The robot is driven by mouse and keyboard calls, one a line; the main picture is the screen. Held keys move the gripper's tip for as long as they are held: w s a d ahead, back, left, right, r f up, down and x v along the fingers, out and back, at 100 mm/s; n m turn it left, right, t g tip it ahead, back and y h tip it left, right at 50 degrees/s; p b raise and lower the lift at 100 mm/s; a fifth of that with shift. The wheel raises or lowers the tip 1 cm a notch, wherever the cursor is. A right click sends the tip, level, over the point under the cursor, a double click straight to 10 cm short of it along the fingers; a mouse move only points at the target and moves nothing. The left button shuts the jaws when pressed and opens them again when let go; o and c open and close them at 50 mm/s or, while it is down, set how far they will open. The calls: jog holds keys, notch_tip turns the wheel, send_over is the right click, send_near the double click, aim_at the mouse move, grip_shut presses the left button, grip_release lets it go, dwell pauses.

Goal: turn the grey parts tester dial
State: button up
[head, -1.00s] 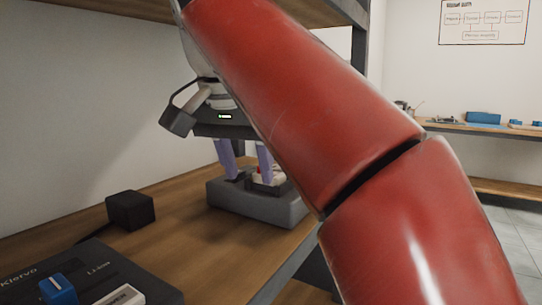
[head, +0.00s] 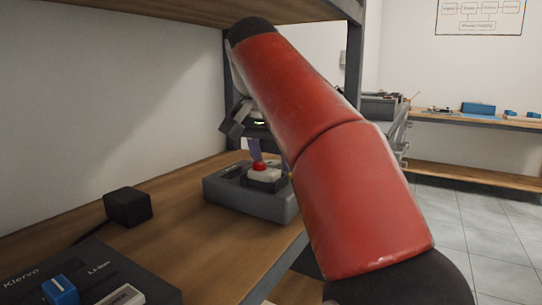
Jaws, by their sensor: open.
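A grey box-shaped device (head: 245,203) sits on the wooden shelf, with a red button (head: 260,167) on a pale block on its top; it appears to be the parts tester. I cannot make out its dial, and my red arm hides its right side. My gripper (head: 255,150) is above and behind the device, mostly hidden by my arm.
A black cube (head: 129,207) with a cable stands left on the shelf. A dark charger box (head: 85,275) with a blue piece (head: 60,290) lies at the front left. Shelf wood between them is clear. A far bench (head: 480,120) holds blue boxes.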

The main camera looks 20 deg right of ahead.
jog(key=c, duration=0.7)
jog(key=shift+m, duration=0.3)
jog(key=shift+w+a+m+g+h, duration=0.15)
jog(key=shift+m+g+h, duration=0.3)
jog(key=shift+m, duration=0.75)
jog(key=shift+m+g+h, duration=0.35)
jog(key=shift+m+g, duration=0.3)
jog(key=shift+m, duration=1.35)
